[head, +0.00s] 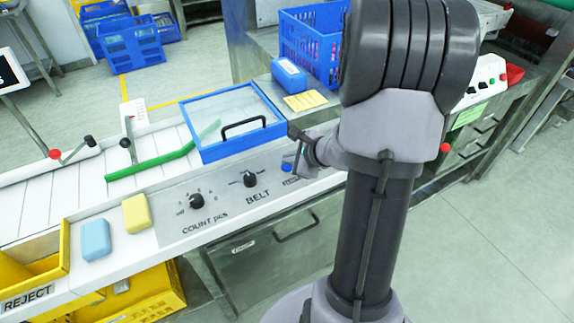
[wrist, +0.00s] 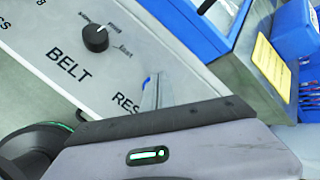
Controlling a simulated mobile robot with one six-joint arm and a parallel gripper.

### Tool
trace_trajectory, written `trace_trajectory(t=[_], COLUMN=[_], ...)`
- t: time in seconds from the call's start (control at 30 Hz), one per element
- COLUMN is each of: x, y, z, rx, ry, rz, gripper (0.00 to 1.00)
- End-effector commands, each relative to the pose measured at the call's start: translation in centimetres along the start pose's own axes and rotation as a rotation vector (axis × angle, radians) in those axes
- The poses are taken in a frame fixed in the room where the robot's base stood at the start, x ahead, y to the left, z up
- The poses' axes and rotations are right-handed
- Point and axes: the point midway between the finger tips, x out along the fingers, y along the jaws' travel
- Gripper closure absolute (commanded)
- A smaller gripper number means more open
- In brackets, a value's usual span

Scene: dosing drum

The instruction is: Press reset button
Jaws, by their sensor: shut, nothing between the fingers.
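The blue reset button (head: 287,164) is on the grey sloped panel (head: 221,199), right of the BELT knob (head: 250,180). The RESET label is below it and partly covered. My gripper (head: 299,161) is shut and empty, with its tip right beside the button. In the wrist view, the closed fingers (wrist: 152,88) hide most of the button, and only a blue sliver (wrist: 147,79) shows at their left edge. I cannot tell whether the tip touches the button.
A clear-lidded blue-framed box (head: 225,120) with a black handle stands behind the panel. The COUNT knob (head: 196,201) is further left. Yellow (head: 136,213) and blue (head: 96,240) blocks lie near the yellow REJECT bin (head: 40,280). A blue crate (head: 313,45) stands behind.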

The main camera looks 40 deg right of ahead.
Motion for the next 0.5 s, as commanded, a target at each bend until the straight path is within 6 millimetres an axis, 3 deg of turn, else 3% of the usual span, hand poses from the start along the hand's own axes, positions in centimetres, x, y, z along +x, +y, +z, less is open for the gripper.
trace_trajectory(t=[0.5], x=[0.37], y=[0.26], z=[-0.27], rx=[0.000], ry=[0.000], rz=[0.000], gripper=[1.00])
